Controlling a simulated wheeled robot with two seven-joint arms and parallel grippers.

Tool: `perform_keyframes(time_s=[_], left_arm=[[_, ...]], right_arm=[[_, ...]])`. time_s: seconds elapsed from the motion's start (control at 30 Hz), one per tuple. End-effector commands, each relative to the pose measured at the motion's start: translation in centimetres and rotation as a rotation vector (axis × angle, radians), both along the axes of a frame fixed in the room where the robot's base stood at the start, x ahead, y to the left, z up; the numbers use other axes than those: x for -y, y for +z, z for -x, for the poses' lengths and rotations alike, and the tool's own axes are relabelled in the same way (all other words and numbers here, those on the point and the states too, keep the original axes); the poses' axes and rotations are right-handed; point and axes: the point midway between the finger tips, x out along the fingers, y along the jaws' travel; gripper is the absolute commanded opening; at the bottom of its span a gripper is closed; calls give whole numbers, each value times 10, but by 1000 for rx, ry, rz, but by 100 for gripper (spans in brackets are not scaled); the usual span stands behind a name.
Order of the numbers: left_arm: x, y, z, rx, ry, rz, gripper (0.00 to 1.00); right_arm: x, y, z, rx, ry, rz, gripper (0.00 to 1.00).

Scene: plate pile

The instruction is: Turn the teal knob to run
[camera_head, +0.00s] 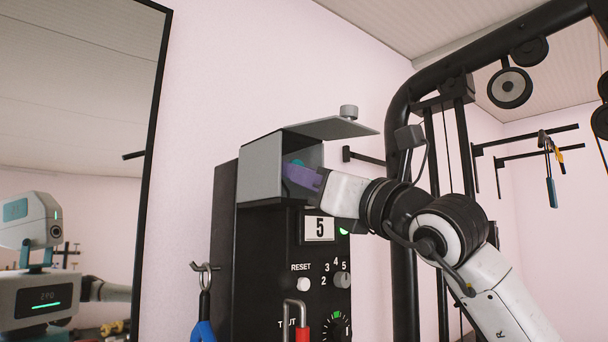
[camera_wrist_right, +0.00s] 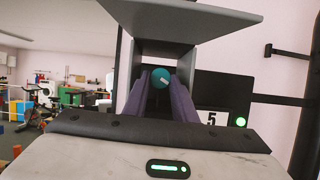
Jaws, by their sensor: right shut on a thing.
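The teal knob (camera_head: 297,162) sits inside an open-fronted grey box (camera_head: 262,178) on the black panel, mostly hidden by my fingers in the head view. In the right wrist view the teal knob (camera_wrist_right: 158,74) is round with a pale pointer mark on its lower right. My right gripper (camera_head: 291,174) reaches into the box from the right. In the wrist view, the purple fingers of my right gripper (camera_wrist_right: 161,80) lie on either side of the knob, shut on it. Any run marking is not visible. My left gripper is not in view.
A grey flap (camera_head: 322,127) is raised over the box. Below it the panel (camera_head: 262,262) bears a "5" display (camera_head: 320,229), a RESET button (camera_head: 303,284) and a grey selector (camera_head: 342,280). A mirror (camera_head: 80,130) stands left; a black rack (camera_head: 403,200) stands right.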

Motion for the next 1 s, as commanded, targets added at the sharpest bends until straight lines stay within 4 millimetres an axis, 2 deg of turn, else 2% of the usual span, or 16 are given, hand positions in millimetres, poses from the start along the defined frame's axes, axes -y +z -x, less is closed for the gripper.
perform_keyframes(time_s=[0.7, 1.0], left_arm=[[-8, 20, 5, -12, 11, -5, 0], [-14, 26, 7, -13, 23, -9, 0]], right_arm=[[5, 3, -4, 259, 0, 366, 2], [6, 2, -5, 333, 1, 466, 2]])
